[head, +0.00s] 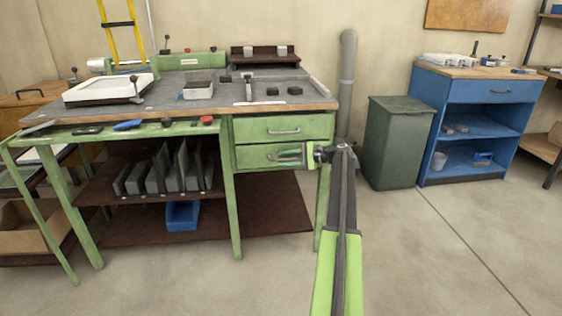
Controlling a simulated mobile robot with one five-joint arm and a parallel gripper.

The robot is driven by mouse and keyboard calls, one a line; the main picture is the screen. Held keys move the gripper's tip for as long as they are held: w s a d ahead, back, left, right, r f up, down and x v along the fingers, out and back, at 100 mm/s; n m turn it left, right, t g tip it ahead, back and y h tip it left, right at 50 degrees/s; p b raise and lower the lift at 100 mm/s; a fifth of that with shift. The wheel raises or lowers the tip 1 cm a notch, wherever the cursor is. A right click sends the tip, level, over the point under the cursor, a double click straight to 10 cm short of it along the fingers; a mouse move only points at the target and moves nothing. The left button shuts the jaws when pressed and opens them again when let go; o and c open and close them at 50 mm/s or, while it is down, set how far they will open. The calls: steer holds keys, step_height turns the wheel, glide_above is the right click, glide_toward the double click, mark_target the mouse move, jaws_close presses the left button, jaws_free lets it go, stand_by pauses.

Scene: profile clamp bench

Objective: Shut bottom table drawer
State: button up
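The green bench (228,190) has two green drawers under the right end of its top. The bottom drawer (252,157) is below the top drawer (262,130) and its front looks flush or nearly flush with the frame; a small gap cannot be ruled out. My gripper (279,157) is in front of the right half of the bottom drawer, pointing left, near the drawer's handle. The gripper and wrist hide the right part of that front. Whether the fingers touch the drawer or handle, and whether they are open, is too small to tell.
A dark green bin (398,145) stands right of the bench, with a blue cabinet (480,135) beyond it. Upright plates and a blue box (182,215) are on the bench's lower shelves. The floor (430,260) at front right is clear.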

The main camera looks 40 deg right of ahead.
steer(key=p+v, duration=0.3)
steer(key=v, duration=1.4)
steer(key=shift+p, duration=0.35)
steer(key=shift+s+r, duration=0.1)
steer(key=w+a+f+n+g, duration=0.2)
steer(key=w+a+f+g, duration=0.15)
steer(key=a, duration=0.85)
steer(key=w+a+f+n+g+h, duration=0.1)
steer(key=w+a+f+n+g, duration=0.2)
steer(key=a, duration=1)
steer(key=w+a+f+n+g, duration=0.2)
steer(key=w+a+f, duration=0.25)
steer(key=a, duration=0.75)
steer(key=s+a+f+n+g+h, duration=0.1)
steer(key=s+a+f+n+h, duration=0.3)
steer(key=a, duration=0.6)
steer(key=s+a+f+n+g+h, duration=0.1)
steer(key=s+a+n+g, duration=0.3)
steer(key=a, duration=0.6)
steer(key=s+a+f+n+t+h, duration=0.1)
steer(key=s+a+f+n+h, duration=0.15)
steer(key=s+a, duration=0.55)
step_height(320, 180, up, 37)
steer(key=w+a+p, duration=0.2)
steer(key=p, duration=3.5)
steer(key=shift+a+r, duration=0.15)
steer(key=shift+a, duration=0.2)
steer(key=shift+h, duration=0.25)
